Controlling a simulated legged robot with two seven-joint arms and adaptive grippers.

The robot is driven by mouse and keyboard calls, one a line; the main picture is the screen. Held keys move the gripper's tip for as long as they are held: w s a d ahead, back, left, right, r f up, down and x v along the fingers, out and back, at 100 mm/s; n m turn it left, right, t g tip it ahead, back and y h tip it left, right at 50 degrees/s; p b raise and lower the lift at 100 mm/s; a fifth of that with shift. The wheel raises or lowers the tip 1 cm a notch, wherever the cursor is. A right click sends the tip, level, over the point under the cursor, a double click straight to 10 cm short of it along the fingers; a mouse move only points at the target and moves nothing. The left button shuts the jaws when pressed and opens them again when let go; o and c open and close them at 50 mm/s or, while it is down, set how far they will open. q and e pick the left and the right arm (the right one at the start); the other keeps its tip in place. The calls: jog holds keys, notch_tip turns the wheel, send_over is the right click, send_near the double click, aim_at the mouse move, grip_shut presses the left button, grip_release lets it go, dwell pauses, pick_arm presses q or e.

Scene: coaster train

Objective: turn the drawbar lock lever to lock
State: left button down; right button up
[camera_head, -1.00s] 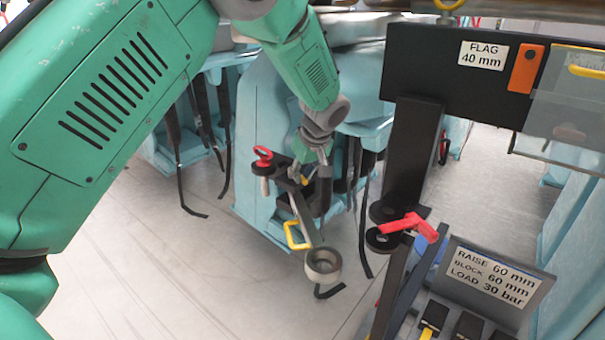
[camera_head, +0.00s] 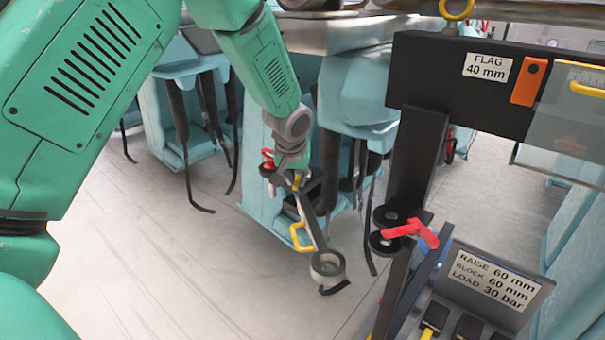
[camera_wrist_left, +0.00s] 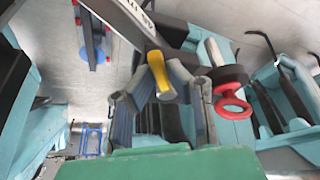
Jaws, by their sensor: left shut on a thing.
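The drawbar (camera_head: 313,228) is a dark bar that sticks out from the light-blue car end, with a grey ring at its tip. The lock lever has a yellow grip, seen in the head view (camera_head: 297,180) and in the left wrist view (camera_wrist_left: 157,72). My left gripper (camera_head: 296,177) comes down over it from above. In the wrist view its two grey fingers (camera_wrist_left: 158,85) are closed around the yellow grip. The lever's lower part is hidden by the fingers. A red ring pull on a black collar (camera_wrist_left: 230,100) is just right of the fingers there. My right gripper is not in view.
At the right stand a dark post (camera_head: 417,160) with a red handle (camera_head: 410,230), a flag board (camera_head: 440,75) and a labelled panel (camera_head: 492,280). Black hoses hang nearby. Floor is clear at lower left.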

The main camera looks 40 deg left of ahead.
pick_arm(q)
jog(key=shift+a+r+m+t+h+p, duration=0.1)
jog(key=shift+a+m+h+p, duration=0.35)
jog(key=shift+m, duration=0.5)
jog(key=shift+a+m+t+h+p, duration=0.1)
jog(key=shift+a+m+h+p, duration=0.3)
jog(key=shift+m, duration=0.6)
jog(key=shift+a+r+m+t+h+p, duration=0.1)
jog(key=shift+a+m+h+p, duration=0.35)
jog(key=shift+m, duration=0.5)
jog(key=c, duration=1.6)
grip_release()
jog(key=shift+w+d+f, duration=0.1)
jog(key=v, duration=1.1)
jog(key=shift+w, duration=0.1)
